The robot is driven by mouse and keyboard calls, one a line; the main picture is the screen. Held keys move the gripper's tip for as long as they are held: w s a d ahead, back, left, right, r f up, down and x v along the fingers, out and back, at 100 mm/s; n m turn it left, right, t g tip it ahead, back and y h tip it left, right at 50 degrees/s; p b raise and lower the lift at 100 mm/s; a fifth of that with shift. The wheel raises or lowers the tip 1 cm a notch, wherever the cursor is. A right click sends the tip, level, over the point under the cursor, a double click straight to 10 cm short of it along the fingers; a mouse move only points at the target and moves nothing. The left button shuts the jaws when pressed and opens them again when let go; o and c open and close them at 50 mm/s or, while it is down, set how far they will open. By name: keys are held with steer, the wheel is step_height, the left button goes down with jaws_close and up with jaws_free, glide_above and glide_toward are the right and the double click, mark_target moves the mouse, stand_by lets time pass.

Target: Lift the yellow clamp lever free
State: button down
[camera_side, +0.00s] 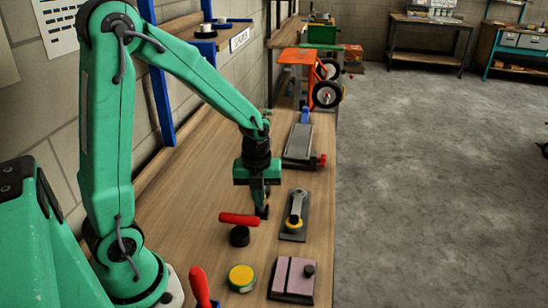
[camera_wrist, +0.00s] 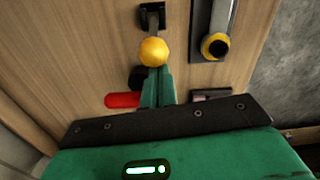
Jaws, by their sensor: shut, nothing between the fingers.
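In the wrist view, a yellow ball (camera_wrist: 153,52) sits just beyond the tips of my gripper (camera_wrist: 157,73), in line with a small black bracket (camera_wrist: 152,16). Whether the ball touches the fingertips I cannot tell. My gripper (camera_side: 260,207) is shut and empty, pointing down low over the bench in the side view, where the ball is hidden. To its right, a grey lever (camera_side: 297,205) with a yellow ring at its near end lies on a dark plate; it also shows in the wrist view (camera_wrist: 221,17). Which yellow part is the clamp lever is unclear.
A red bar (camera_side: 239,219) on a black round base (camera_side: 239,237) stands close to the left of my gripper. Nearer lie a yellow disc (camera_side: 241,276) and a pink block (camera_side: 282,274). A grey slab (camera_side: 299,143) with a red knob lies farther back.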

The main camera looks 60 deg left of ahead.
steer(key=shift+w+a+r, duration=0.3)
steer(key=shift+w+a, duration=0.25)
steer(key=shift+w+a+r, duration=0.3)
steer(key=shift+w+a, duration=0.25)
steer(key=shift+w+a+r, duration=0.1)
steer(key=shift+w+a, duration=0.5)
steer(key=shift+w, duration=0.05)
steer(key=shift+w+a+f, duration=0.2)
steer(key=shift+w+a, duration=0.6)
steer(key=shift+w+a+f, duration=0.15)
steer(key=shift+w+a, duration=0.6)
steer(key=shift+a, duration=0.05)
steer(key=shift+a+r, duration=0.1)
steer(key=w+a+r, duration=0.4)
steer(key=r, duration=0.2)
steer(key=shift+a+g, duration=0.3)
steer(key=shift+d, duration=0.1)
